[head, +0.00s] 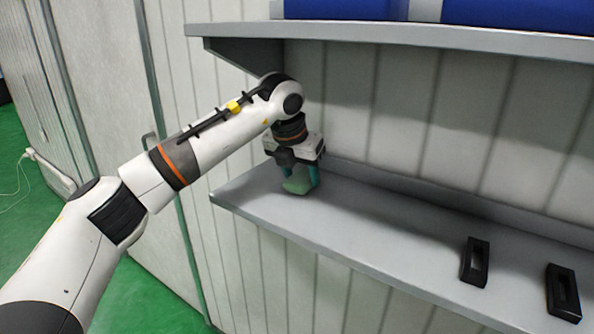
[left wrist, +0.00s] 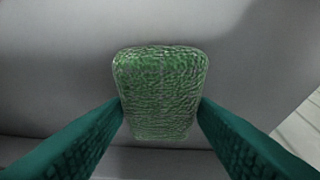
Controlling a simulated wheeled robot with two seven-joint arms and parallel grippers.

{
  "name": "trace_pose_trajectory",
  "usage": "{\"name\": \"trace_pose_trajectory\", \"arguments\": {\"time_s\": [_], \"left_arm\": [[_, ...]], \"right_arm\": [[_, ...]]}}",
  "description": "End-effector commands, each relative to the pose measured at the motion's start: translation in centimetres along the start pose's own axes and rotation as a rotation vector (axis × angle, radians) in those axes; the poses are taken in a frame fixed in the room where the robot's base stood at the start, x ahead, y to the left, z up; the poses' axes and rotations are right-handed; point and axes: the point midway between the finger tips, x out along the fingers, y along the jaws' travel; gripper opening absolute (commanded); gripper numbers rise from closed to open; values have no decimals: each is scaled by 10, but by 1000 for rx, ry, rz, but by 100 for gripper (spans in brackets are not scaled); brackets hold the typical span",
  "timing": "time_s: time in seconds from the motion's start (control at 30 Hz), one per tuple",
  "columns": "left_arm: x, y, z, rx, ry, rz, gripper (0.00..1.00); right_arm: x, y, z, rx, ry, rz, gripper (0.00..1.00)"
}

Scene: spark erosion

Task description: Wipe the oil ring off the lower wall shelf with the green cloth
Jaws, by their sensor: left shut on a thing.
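My left gripper (head: 300,182) is over the left end of the lower wall shelf (head: 375,215), pointing down. It is shut on the green cloth (head: 297,184), a pad at or just above the shelf surface; I cannot tell whether it touches. In the left wrist view the textured green cloth (left wrist: 160,92) sits between the two teal fingers (left wrist: 160,112), with grey shelf surface (left wrist: 50,70) behind it. No oil ring shows on the visible shelf; the cloth and gripper hide a patch of it. My right gripper is not in view.
Two black rectangular holders (head: 475,262) and (head: 563,293) stand on the lower shelf at the right. The upper shelf (head: 400,34) overhangs, with blue bins (head: 340,9) on it. The lower shelf's middle is clear. A raised lip runs along its back.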

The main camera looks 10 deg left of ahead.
Motion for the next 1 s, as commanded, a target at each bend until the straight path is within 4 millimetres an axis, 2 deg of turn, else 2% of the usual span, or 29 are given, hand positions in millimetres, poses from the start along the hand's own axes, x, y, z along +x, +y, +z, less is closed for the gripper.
{"name": "trace_pose_trajectory", "arguments": {"time_s": [0.23, 0.5, 0.77, 1.0], "left_arm": [[2, -2, 12, 0, -2, 0, 30], [-5, -4, 34, 1, -6, 0, 30], [-10, -5, 43, -1, -10, -2, 30], [-17, -7, 62, 0, -10, -2, 30]], "right_arm": [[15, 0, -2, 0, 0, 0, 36], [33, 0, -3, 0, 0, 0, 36], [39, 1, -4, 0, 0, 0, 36], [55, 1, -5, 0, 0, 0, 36]]}}
